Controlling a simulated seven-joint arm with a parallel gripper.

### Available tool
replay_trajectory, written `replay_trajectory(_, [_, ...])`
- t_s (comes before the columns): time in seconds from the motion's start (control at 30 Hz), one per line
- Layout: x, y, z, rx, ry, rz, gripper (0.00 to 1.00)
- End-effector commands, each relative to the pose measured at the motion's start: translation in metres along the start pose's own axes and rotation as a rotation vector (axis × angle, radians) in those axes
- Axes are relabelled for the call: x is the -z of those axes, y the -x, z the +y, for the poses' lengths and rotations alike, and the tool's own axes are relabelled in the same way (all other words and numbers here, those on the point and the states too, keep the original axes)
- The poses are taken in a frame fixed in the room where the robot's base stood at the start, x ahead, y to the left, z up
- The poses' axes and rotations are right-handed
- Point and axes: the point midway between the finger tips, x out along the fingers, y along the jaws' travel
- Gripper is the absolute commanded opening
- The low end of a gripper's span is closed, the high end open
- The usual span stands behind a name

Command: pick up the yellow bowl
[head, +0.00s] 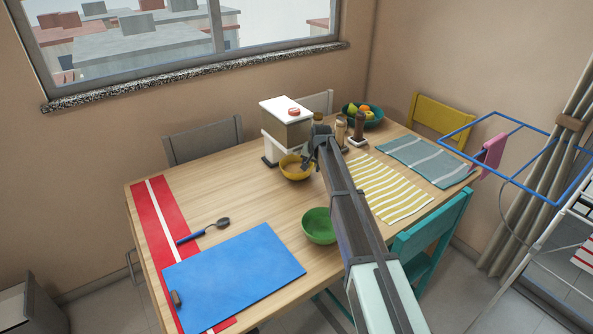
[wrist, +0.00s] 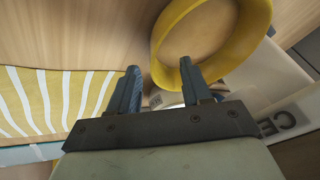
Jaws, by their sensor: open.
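The yellow bowl (head: 295,175) stands on the wooden table in front of the white and brown machine. In the wrist view, the yellow bowl (wrist: 236,62) is at the top right, its rim close to my fingers. My gripper (head: 311,160) is at the right side of the bowl in the head view. In the wrist view, my gripper (wrist: 160,67) is open, with the left finger outside the bowl and the right finger overlapping its rim. I cannot tell whether the right finger is inside the bowl or touching it. The bowl looks empty.
The machine (head: 286,128) stands close behind the bowl. Bottles (head: 359,126) and a fruit bowl (head: 373,122) are at the back right. A green bowl (head: 317,226) is nearer, left of my arm.

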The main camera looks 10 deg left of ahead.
Motion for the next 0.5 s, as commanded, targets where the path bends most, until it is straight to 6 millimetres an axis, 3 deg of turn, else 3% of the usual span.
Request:
replay_trajectory(0.07, [-0.0001, 0.0002, 0.0001, 0.0, 0.0, 0.0, 0.47])
replay_trajectory(0.5, [-0.0002, 0.0004, 0.0001, 0.0, 0.0, 0.0, 0.04])
